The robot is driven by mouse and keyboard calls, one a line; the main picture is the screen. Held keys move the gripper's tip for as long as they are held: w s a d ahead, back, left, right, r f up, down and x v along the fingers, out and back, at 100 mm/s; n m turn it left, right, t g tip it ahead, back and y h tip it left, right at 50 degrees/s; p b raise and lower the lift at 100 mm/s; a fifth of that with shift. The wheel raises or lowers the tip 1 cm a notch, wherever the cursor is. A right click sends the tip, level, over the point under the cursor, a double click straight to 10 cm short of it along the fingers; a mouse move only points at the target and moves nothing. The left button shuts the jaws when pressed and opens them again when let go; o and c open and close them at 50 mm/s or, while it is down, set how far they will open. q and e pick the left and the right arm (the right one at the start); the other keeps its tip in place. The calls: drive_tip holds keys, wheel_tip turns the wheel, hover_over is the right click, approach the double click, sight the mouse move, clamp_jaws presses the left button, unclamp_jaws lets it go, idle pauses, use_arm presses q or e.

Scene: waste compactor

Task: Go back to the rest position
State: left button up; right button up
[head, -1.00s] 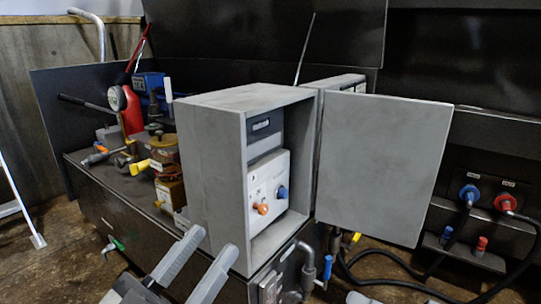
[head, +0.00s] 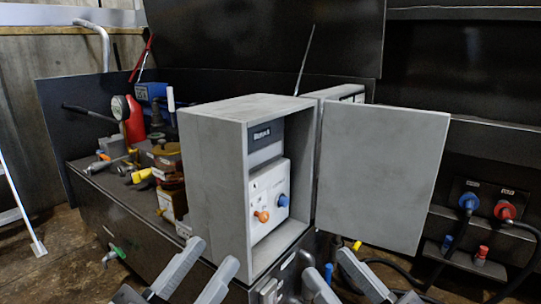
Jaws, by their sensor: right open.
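My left gripper (head: 216,252) is at the bottom of the head view, in front of the grey cabinet's lower left. Its two grey fingers are apart with nothing seen between them. My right gripper (head: 328,262) is at the bottom centre-right, below the cabinet's open door. Its fingers are also apart and it looks empty. The grey cabinet (head: 212,150) stands with its door (head: 380,180) swung open to the right. Inside is a pale control panel (head: 268,188) with an orange knob (head: 262,216) and a blue knob (head: 283,200).
Valves and a red gauge body (head: 134,122) crowd the dark machine at left. A green-handled valve (head: 117,252) sticks out low on its side. Blue (head: 468,200) and red (head: 505,210) connectors with black cables are at right.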

use_arm(q)
wheel_tip(320, 180, up, 3)
drive_tip(key=w+a+n+g+y+p, duration=0.3)
drive_tip(key=y+p, duration=0.4)
drive_tip(key=p, duration=1.4)
use_arm(e)
wheel_tip(320, 180, up, 5)
drive_tip(key=w+d+m+g+h, duration=0.2)
drive_tip(key=h, duration=0.4)
use_arm(q)
drive_tip(key=s+a+f+n+g+y+p, duration=0.1)
drive_tip(key=s+g+p, duration=0.4)
drive_tip(key=p, duration=0.9)
drive_tip(key=shift+s+a+f+n+y+p, duration=0.3)
drive_tip(key=shift+s+a+n+y, duration=0.3)
drive_tip(key=shift+s+a+y, duration=0.55)
use_arm(e)
drive_tip(key=s+d+f+m+g+h, duration=0.1)
drive_tip(key=s+d+m+g+h, duration=0.1)
drive_tip(key=s, duration=0.5)
drive_tip(key=d+g+h, duration=0.1)
drive_tip(key=d+g, duration=0.1)
drive_tip(key=g, duration=0.1)
drive_tip(key=shift+f+g+h, duration=0.3)
drive_tip(key=shift+h, duration=0.1)
